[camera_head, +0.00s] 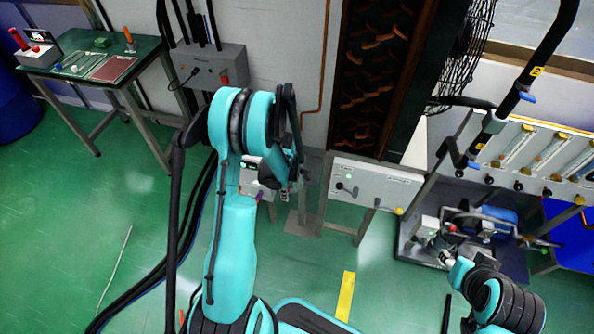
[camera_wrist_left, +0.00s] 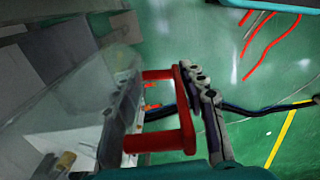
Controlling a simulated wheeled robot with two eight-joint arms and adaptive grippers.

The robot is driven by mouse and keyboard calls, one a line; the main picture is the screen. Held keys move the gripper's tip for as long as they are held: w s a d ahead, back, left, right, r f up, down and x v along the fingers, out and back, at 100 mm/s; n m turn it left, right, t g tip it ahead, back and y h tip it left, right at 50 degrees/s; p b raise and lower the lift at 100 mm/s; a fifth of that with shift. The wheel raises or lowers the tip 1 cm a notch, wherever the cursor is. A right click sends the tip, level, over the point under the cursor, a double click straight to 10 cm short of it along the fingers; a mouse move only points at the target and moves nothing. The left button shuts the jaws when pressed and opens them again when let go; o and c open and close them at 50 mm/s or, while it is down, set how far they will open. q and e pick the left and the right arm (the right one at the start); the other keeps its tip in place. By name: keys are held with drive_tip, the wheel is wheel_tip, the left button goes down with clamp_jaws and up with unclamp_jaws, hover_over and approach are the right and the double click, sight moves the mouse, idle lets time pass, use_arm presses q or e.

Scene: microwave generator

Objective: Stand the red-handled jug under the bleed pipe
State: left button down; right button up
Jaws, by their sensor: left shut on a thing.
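In the left wrist view, my left gripper (camera_wrist_left: 162,95) is shut on the red handle (camera_wrist_left: 187,125) of the jug. The jug's clear, see-through body (camera_wrist_left: 85,85) fills the left side of that view. In the head view, my left gripper (camera_head: 287,182) is in front of the grey wall by the white panel, and my arm hides most of the jug. I cannot pick out the bleed pipe for certain. A brass-coloured fitting (camera_wrist_left: 65,160) shows low in the left wrist view. My right gripper (camera_head: 445,256) is at the lower right, too small to read.
A white panel (camera_head: 372,185) with a lever and a yellow knob stands right of my left gripper. A grey control box (camera_head: 208,68) is on the wall. A bench (camera_head: 135,55) stands at back left. A tray with equipment (camera_head: 407,247) lies at right.

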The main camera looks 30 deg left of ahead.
use_arm(q)
drive_tip(key=shift+w+a+f+b, duration=0.45)
drive_tip(key=shift+w+f+b, duration=0.2)
drive_tip(key=shift+w, duration=1.15)
drive_tip(key=shift+w+a+f+b, duration=0.45)
drive_tip(key=shift+w+b, duration=0.25)
drive_tip(key=shift+w, duration=1.1)
drive_tip(key=shift+w+a+f+b, duration=0.4)
drive_tip(key=shift+w+f+b, duration=0.25)
drive_tip(key=shift+w, duration=1.15)
drive_tip(key=shift+f, duration=0.15)
drive_tip(key=c, duration=0.9)
unclamp_jaws()
drive_tip(key=shift+o, duration=0.2)
